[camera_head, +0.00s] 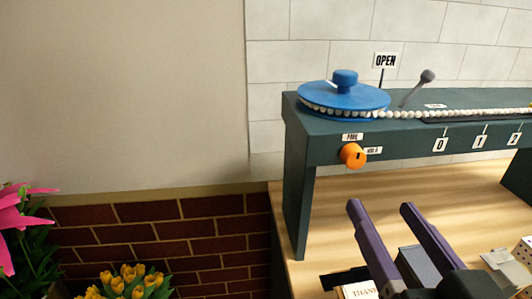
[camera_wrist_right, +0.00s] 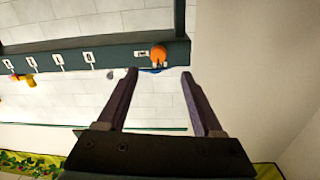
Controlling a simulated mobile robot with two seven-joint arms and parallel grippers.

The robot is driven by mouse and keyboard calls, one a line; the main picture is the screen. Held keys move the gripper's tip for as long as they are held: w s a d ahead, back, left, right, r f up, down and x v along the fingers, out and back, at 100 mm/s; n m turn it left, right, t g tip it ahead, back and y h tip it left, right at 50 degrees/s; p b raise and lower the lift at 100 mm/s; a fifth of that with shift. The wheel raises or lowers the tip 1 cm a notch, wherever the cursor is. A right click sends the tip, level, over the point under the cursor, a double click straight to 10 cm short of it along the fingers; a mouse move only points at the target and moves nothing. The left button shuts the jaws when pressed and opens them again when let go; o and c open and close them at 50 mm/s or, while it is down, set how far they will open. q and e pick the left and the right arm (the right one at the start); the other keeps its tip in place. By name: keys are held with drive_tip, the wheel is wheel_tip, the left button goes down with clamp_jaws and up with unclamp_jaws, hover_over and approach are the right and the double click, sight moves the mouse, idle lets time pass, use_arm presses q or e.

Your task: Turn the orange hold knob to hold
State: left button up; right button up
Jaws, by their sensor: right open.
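The orange hold knob (camera_head: 353,155) sits on the front face of the dark green rail, below the blue wheel. A small label is above it and another to its right; a dark slot shows on its face. My right gripper (camera_head: 380,206) is open and empty, in front of and below the knob, apart from it. In the right wrist view the knob (camera_wrist_right: 158,54) appears beyond the fingertips, between the two purple fingers (camera_wrist_right: 159,73). My left gripper is not in view.
The blue wheel (camera_head: 344,95) and a grey lever (camera_head: 418,87) stand on the dark green rail (camera_head: 400,145), with a white bead strand (camera_head: 440,113) along it. An OPEN sign (camera_head: 385,60) stands behind. Small boxes lie on the wooden table (camera_head: 335,225). Flowers (camera_head: 125,283) are at lower left.

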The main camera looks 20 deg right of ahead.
sight(356, 161)
drive_tip(key=x, duration=0.2)
drive_tip(key=p+x, duration=0.1)
drive_tip(key=x, duration=0.5)
drive_tip(key=shift+d+r, duration=0.2)
drive_tip(key=shift+d, duration=0.1)
drive_tip(key=shift+w+d+p, duration=0.15)
drive_tip(key=shift+w+p, duration=0.15)
drive_tip(key=shift+w, duration=0.35)
clamp_jaws()
